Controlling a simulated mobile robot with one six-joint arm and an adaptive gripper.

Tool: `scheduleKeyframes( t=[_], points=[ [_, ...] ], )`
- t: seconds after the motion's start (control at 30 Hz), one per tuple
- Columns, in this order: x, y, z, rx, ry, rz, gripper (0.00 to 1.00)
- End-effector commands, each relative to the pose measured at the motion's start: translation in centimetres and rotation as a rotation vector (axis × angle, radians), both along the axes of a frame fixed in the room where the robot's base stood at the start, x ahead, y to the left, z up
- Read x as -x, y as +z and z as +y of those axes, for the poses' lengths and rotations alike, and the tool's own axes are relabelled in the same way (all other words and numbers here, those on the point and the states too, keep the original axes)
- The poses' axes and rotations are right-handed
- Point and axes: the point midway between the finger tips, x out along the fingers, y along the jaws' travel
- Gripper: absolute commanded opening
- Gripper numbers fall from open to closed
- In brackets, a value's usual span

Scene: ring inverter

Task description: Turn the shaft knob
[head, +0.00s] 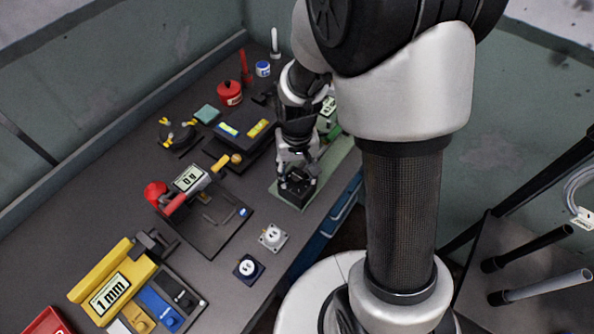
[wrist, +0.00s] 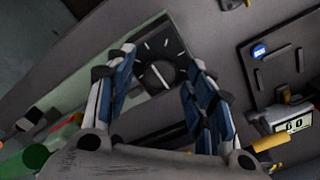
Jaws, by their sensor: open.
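A dark square dial unit with white tick marks and a round black knob (wrist: 157,75) lies ahead of my gripper in the wrist view. I take this as the shaft knob. My gripper (wrist: 160,68) is open, with one blue-padded finger on each side of the knob in the picture. I cannot tell whether the fingers touch it. In the head view my gripper (head: 296,178) points down over the black dial unit (head: 301,190), which sits on a green mat (head: 291,202). My gripper partly hides the unit there.
Two small plates with white round parts, one light (head: 273,237) and one dark (head: 248,268), sit near the front edge. A black tray with a display (head: 190,178) is left of my gripper. A yellow "1 mm" block (head: 112,292) stands front left.

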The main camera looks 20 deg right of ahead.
Motion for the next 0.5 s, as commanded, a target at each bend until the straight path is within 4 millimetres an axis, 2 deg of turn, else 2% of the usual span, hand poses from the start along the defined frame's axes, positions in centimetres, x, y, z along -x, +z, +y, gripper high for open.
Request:
scheduleKeyframes(
  t=[0.27,0.37,0.5],
  points=[
    [-0.1,0.7,0.0,0.000,0.000,-0.003,0.49],
    [-0.1,2.2,0.0,0.000,0.000,-0.006,0.49],
    [-0.2,5.2,0.0,0.000,0.000,-0.008,0.49]
  ],
)
